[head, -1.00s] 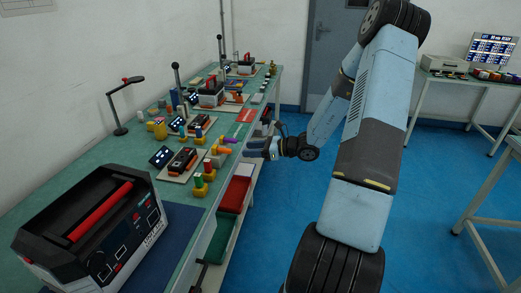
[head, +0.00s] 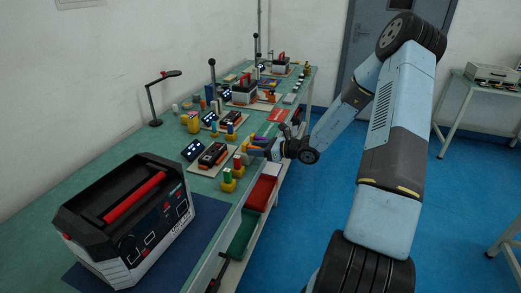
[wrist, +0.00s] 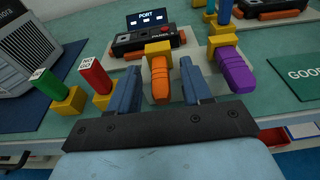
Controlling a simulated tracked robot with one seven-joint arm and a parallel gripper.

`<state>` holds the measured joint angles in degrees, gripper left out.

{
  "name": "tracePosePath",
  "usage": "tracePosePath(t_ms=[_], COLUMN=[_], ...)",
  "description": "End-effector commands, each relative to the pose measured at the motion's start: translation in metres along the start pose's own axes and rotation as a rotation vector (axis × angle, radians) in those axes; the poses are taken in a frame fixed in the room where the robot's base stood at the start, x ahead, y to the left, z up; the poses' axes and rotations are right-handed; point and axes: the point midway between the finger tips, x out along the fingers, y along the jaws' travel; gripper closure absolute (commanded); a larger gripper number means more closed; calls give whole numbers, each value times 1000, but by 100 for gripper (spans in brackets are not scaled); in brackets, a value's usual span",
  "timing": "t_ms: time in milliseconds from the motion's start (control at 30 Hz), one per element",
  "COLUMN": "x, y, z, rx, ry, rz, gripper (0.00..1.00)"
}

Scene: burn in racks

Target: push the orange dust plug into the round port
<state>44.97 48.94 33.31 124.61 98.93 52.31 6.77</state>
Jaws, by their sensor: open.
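The orange dust plug (wrist: 160,80) sits in a yellow holder (wrist: 158,49) in the wrist view, its ribbed orange end towards me. My gripper (wrist: 159,75) is open; its two blue fingers show on either side of the plug, with gaps, and I cannot tell whether they are at its height. In the head view my gripper (head: 254,149) is at the bench's front edge, beside the plugs. A dark device (wrist: 145,42) stands just behind the holder with a screen (wrist: 150,19) reading PORT. I cannot make out which opening is the round port.
A purple plug (wrist: 235,75) in a yellow holder stands close right of my right finger. Red (wrist: 96,76) and green (wrist: 46,83) pieces stand left. A large black case (head: 130,215) stands at the near bench end. Red (head: 262,190) and green (head: 242,232) bins hang below the edge.

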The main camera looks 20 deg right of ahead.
Motion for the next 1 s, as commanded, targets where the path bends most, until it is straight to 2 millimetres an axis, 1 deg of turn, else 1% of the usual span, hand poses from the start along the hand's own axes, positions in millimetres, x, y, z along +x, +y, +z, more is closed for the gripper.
tracePosePath(t_ms=[100,600,700,733,900,933,1000], x=[0,0,0,0,0,0,0], y=[0,0,1,1,1,1,1], z=[0,0,0,0,0,0,0], rx=[0,1,1,1,1,1,1], ry=[0,0,0,0,0,0,0], rz=[0,1,1,1,1,1,2], gripper=[51,99,100,82,98,100,100])
